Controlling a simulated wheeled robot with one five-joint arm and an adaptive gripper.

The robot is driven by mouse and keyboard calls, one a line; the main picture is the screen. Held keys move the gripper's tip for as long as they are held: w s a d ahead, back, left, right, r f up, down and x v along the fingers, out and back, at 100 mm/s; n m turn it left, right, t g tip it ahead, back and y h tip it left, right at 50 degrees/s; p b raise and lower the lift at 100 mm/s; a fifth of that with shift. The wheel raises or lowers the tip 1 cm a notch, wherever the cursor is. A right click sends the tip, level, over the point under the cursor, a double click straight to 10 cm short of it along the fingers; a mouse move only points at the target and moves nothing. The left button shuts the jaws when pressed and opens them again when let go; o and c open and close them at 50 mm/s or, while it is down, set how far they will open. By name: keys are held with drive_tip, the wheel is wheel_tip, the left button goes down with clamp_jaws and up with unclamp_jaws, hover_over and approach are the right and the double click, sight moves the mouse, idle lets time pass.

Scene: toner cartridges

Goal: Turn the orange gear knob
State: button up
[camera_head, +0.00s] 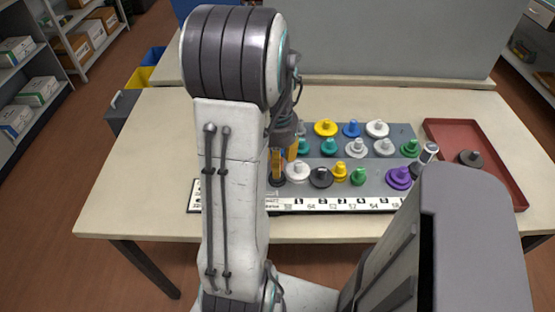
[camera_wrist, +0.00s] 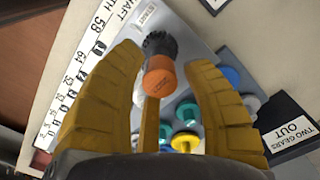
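The orange gear knob (camera_wrist: 161,77) shows in the wrist view, with markings on its face and a dark toothed gear (camera_wrist: 160,43) at its far end. My gripper (camera_wrist: 166,60) is open, with yellow fingers spread on either side of the knob and visible gaps between. A narrow yellow finger part (camera_wrist: 149,126) shows below the knob. In the head view my gripper (camera_head: 283,166) points down over the left part of the grey gear board (camera_head: 228,196). The orange knob cannot be made out there, behind my arm and fingers.
Several coloured gear knobs stand close by on the board, including a white one (camera_head: 298,171) and a yellow one (camera_head: 326,128). A numbered strip (camera_head: 330,205) runs along the front. A red tray (camera_head: 508,178) holding a dark gear (camera_head: 472,158) lies right. The table's left side is clear.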

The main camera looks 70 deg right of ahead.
clamp_jaws()
drive_tip(key=shift+n, duration=0.3)
drive_tip(key=n, duration=0.3)
drive_tip(key=shift+n, duration=0.4)
drive_tip(key=n, duration=0.4)
drive_tip(key=shift+b, duration=0.4)
drive_tip(key=n, duration=0.4)
drive_tip(key=shift+n, duration=2.1)
